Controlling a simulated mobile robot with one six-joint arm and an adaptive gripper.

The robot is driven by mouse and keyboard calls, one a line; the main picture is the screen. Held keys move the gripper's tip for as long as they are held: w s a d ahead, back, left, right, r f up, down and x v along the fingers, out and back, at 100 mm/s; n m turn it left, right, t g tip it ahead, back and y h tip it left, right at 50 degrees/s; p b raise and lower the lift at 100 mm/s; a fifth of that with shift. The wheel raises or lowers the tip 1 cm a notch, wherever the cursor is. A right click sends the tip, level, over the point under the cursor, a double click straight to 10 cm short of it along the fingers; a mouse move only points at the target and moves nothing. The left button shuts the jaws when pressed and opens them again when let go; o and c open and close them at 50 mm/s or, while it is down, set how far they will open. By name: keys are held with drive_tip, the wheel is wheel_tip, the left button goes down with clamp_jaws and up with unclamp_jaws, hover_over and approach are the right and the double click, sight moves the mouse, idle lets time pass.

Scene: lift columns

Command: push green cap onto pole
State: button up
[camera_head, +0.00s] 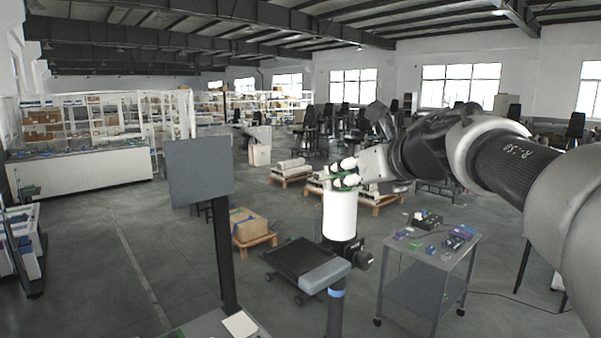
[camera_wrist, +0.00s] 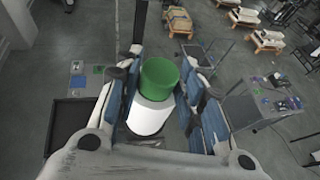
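The green cap (camera_wrist: 160,78) lies between my gripper's two blue-padded fingers in the wrist view, with a finger close against each side. My gripper (camera_wrist: 158,88) appears shut on it. The white cylinder of the pole (camera_wrist: 150,116) shows directly below the cap. In the head view my gripper (camera_head: 344,176) is at the top of the upright white pole (camera_head: 340,215), and only slivers of green show around the fingers. I cannot tell whether the cap is fully seated or slightly above the pole.
A grey cart (camera_head: 450,262) with small coloured items stands right of the pole. A dark flat platform (camera_head: 300,257) is beside the pole at left, and a grey panel on a post (camera_head: 200,168) is further left. Crates on pallets (camera_head: 250,228) stand behind.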

drive_tip(key=o, duration=0.4)
drive_tip(key=o, duration=0.5)
drive_tip(key=shift+c, duration=0.2)
drive_tip(key=shift+r+p, duration=0.35)
drive_tip(key=shift+r+p, duration=0.35)
drive_tip(key=shift+p, duration=0.05)
drive_tip(key=shift+r+p, duration=0.4)
drive_tip(key=shift+p, duration=0.05)
wheel_tip(320, 180, up, 5)
drive_tip(key=p, duration=0.5)
